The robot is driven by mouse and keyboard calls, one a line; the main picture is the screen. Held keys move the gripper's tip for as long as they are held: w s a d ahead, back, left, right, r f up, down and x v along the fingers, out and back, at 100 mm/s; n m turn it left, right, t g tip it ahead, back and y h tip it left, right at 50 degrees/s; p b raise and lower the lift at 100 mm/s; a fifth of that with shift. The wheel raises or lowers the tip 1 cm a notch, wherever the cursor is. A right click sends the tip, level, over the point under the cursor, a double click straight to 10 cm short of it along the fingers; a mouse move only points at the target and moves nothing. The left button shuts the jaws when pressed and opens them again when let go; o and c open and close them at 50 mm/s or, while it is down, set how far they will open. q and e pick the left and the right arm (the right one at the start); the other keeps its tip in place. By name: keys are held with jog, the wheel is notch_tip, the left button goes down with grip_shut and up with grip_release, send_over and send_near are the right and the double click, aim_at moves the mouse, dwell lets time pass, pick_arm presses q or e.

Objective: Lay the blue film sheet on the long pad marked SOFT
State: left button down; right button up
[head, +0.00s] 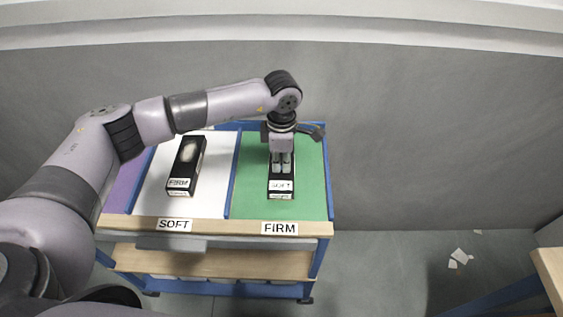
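I see no blue film sheet in the head view. A black block labelled SOFT (282,186) lies on the green panel (311,190) of a blue-framed cart, whose front tag reads FIRM. A black block labelled FIRM (187,160) lies on the white panel (218,180), whose front tag reads SOFT. My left gripper (282,168) points down over the block labelled SOFT, its fingers close together and hiding the block's far part. Whether they touch or hold it I cannot tell. My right gripper is not in view.
A blue rail (234,176) divides the two panels. A purple panel (126,188) shows at the left, partly behind my arm. The cart has a wooden lower shelf (210,264). White scraps (460,256) lie on the floor, and a wooden table edge (550,275) stands at right.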

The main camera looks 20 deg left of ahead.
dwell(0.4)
pick_arm(q)
jog(key=c, duration=1.7)
grip_release()
jog(key=shift+o, duration=0.5)
jog(key=o, duration=0.4)
jog(key=shift+c, duration=0.2)
jog(key=shift+r, duration=0.1)
jog(key=shift+r+p, duration=1.7)
jog(key=shift+r, duration=1.95)
